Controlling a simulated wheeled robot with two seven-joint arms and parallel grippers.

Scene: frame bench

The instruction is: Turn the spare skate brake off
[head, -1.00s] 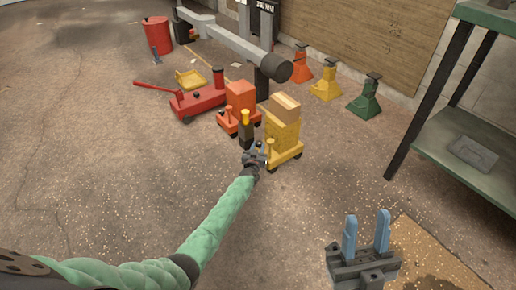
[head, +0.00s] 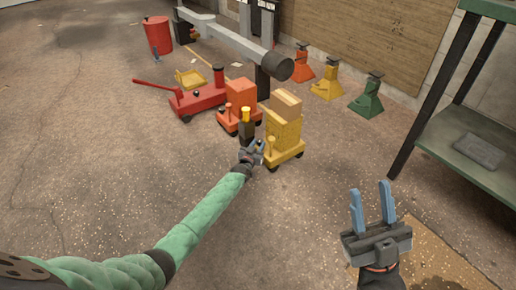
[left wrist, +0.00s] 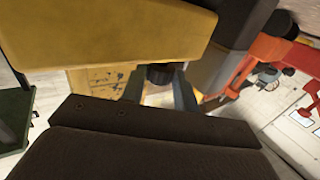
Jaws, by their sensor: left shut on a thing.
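A yellow wheeled skate (head: 287,157) carries stacked yellow and tan blocks and has a small lever with an orange-brown ball (head: 271,140). An orange skate (head: 228,124) with an orange box stands behind it, to the left. My left gripper (head: 251,151) is low at the yellow skate's near left side. In the left wrist view its fingers are shut on a dark round knob (left wrist: 160,73), close under a yellow body (left wrist: 110,35). Whose knob it is, and its setting, I cannot tell. My right gripper (head: 372,208) is open and empty above the floor.
A dark post with a yellow top (head: 246,128) stands just behind my left gripper. A red floor jack (head: 195,98) and jack stands (head: 367,98) are farther back. A green shelf (head: 470,150) is at right. The floor at left is clear.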

